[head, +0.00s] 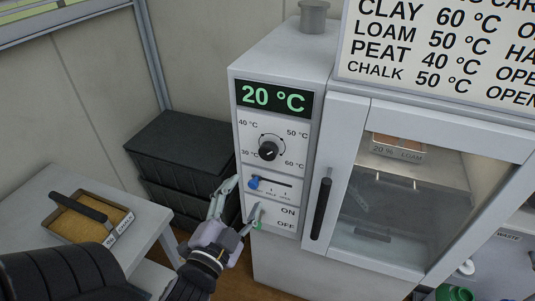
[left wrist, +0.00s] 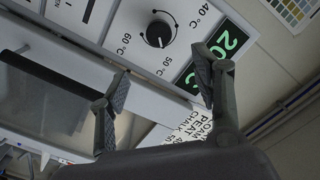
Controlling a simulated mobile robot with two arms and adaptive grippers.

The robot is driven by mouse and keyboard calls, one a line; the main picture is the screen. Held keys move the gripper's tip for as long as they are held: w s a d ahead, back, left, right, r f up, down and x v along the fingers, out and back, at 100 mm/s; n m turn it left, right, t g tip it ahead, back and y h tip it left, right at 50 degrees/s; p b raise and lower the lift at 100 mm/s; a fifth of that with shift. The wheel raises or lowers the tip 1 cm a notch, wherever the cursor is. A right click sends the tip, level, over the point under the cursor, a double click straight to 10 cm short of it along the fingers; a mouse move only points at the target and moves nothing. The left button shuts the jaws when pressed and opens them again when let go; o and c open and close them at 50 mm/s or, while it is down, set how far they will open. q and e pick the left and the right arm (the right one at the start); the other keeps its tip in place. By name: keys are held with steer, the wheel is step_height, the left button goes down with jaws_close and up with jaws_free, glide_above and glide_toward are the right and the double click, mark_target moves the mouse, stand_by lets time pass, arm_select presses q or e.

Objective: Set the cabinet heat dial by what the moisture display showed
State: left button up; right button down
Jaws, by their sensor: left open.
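The cabinet's heat dial (head: 268,150) is a dark round knob with marks for 30, 40, 50 and 60 °C. It also shows in the left wrist view (left wrist: 158,33); I cannot tell surely which mark it points to. The green display (head: 275,98) above it reads 20 °C. My left gripper (head: 243,195) is open and empty, below the dial and in front of the lower panel. In the left wrist view its fingers (left wrist: 163,68) are spread, with the dial beyond them. No moisture display is recognisable. My right gripper is not in view.
A blue-knobbed slider (head: 255,183) and ON/OFF marks lie below the dial. The glass door (head: 430,190) looks closed; a tray labelled 20 % LOAM (head: 397,150) is inside. A chart (head: 440,45) lists LOAM 50 °C. Black crates (head: 180,145) and a soil tray (head: 75,222) are left.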

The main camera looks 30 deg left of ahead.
arm_select(q)
steer(key=b, duration=0.2)
glide_toward(267, 154)
steer(key=p+x, duration=0.3)
steer(key=x, duration=0.6)
steer(key=shift+w, duration=0.35)
steer(key=shift+w+a, duration=0.2)
steer(key=shift+w, duration=0.4)
steer(key=shift+c, duration=0.3)
steer(key=c, duration=1.1)
